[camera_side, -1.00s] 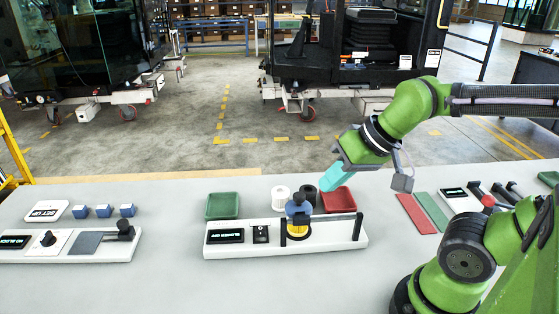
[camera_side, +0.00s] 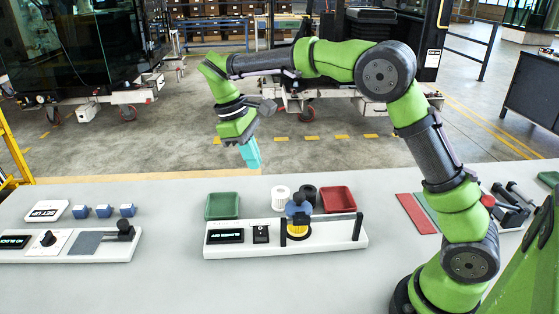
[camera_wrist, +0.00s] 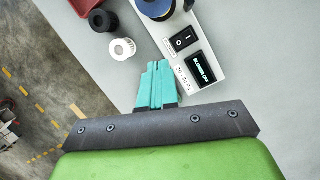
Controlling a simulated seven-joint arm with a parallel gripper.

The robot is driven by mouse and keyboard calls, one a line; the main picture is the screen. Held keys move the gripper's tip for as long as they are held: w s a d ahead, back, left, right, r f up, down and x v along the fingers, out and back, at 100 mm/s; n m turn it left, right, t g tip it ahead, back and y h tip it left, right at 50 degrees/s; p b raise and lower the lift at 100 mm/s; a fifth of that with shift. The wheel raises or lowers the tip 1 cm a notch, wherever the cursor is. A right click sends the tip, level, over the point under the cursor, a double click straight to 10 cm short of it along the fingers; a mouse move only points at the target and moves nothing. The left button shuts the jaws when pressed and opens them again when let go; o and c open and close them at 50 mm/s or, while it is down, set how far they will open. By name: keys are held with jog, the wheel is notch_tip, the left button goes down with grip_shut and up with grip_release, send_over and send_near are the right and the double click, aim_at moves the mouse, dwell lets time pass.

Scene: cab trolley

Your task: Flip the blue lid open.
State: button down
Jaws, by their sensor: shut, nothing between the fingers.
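A blue lid-like part (camera_side: 298,209) sits on top of a yellow base (camera_side: 298,232) on the white middle panel (camera_side: 335,243). Its blue round shape (camera_wrist: 153,8) is cut off at the top edge of the wrist view. I cannot tell from this view whether it is hinged. My gripper (camera_side: 254,166) has teal fingers and hangs in the air above the back of the table, left of the blue part and apart from it. In the wrist view, the gripper (camera_wrist: 156,68) is shut and empty, with its fingers together.
A green tray (camera_side: 222,206) and a red tray (camera_side: 338,199) stand behind the panel. A white spool (camera_side: 280,196) and a black spool (camera_side: 308,195) stand between them. The panel carries a black switch (camera_side: 260,234) and a display (camera_side: 226,236). The front table is clear.

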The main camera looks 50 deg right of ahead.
jog(key=r+n, duration=0.1)
jog(key=r+g, duration=0.1)
jog(key=shift+w+a+r+n, duration=0.2)
jog(key=shift+a+r+n, duration=0.15)
jog(key=shift+a+n, duration=0.05)
send_near(299, 204)
notch_tip(299, 204, down, 5)
jog(key=w, duration=0.2)
jog(key=shift+s+d+f, duration=0.2)
jog(key=shift+s+d, duration=0.3)
jog(key=shift+s, duration=0.05)
